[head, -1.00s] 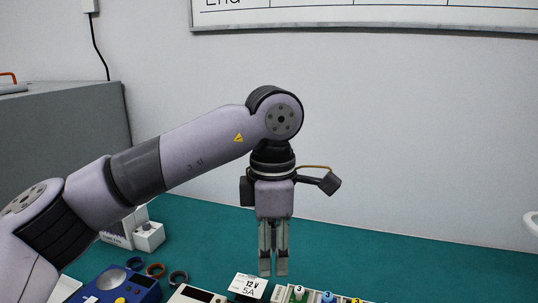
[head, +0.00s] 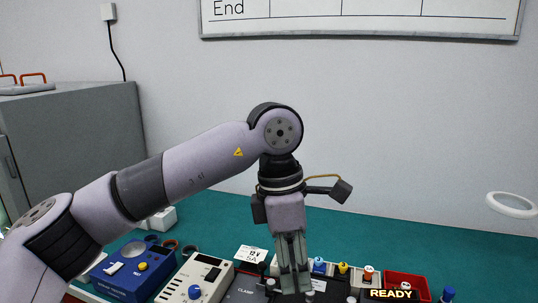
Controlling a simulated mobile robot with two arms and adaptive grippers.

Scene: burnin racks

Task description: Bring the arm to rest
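My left arm reaches in from the left in the head view, bent at the elbow so that its gripper (head: 295,290) points down. The two fingers are close together, with nothing visible between them. The fingertips overlap the row of equipment at the front of the green bench (head: 390,250); whether they touch anything cannot be told. My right gripper is not in view.
Below the arm are a blue device (head: 128,283), a beige device with a blue knob (head: 200,277), a 12 V 5A block (head: 251,254), coloured numbered pieces (head: 343,268), a red bin (head: 407,281) and a READY display (head: 391,294). A grey cabinet (head: 75,135) stands left. The right bench is mostly clear.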

